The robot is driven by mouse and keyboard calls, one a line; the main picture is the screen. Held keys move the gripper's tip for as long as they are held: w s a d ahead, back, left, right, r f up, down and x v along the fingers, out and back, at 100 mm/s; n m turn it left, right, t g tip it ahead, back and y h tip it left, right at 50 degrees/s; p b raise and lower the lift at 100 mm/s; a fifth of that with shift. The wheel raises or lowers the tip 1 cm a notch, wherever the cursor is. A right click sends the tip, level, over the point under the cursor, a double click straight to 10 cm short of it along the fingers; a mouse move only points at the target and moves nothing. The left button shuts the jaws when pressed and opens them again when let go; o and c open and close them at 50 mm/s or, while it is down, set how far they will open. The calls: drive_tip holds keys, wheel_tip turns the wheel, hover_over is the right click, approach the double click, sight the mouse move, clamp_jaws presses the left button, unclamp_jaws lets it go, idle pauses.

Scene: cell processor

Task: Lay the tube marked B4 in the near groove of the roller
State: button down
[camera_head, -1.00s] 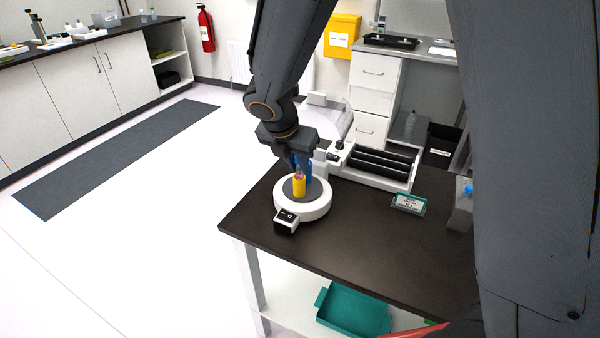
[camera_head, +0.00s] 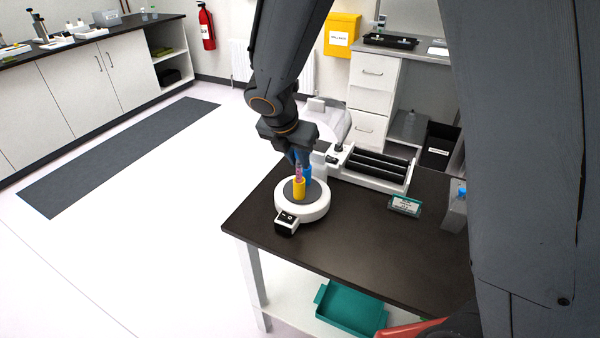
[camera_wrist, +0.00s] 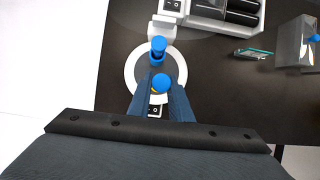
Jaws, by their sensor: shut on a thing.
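My gripper (camera_head: 299,160) is shut on a blue-capped tube above the round white device on the bench. The tube's pinkish body (camera_head: 298,171) shows over a yellow holder (camera_head: 299,188); whether its lower end is still inside is hard to tell. Its blue cap (camera_wrist: 161,83) lies between my fingers in the wrist view. No marking is readable, so I cannot tell whether it is B4. A second blue cap (camera_wrist: 158,44) stands just beyond, in a blue holder (camera_head: 308,176). The roller (camera_head: 372,178), with black bars and grooves between them, lies to the right and behind; it shows partly in the wrist view (camera_wrist: 205,11).
The white device (camera_head: 316,209) has a grey top and a small black panel. A small labelled teal-edged stand (camera_head: 405,206) is right of it, before the roller. A grey box with a blue knob (camera_head: 455,211) stands at the right. The front of the dark bench (camera_head: 340,245) is clear.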

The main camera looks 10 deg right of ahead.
drive_tip(key=shift+r+p, duration=2.2)
drive_tip(key=shift+p, duration=0.05)
drive_tip(key=shift+d+f, duration=0.1)
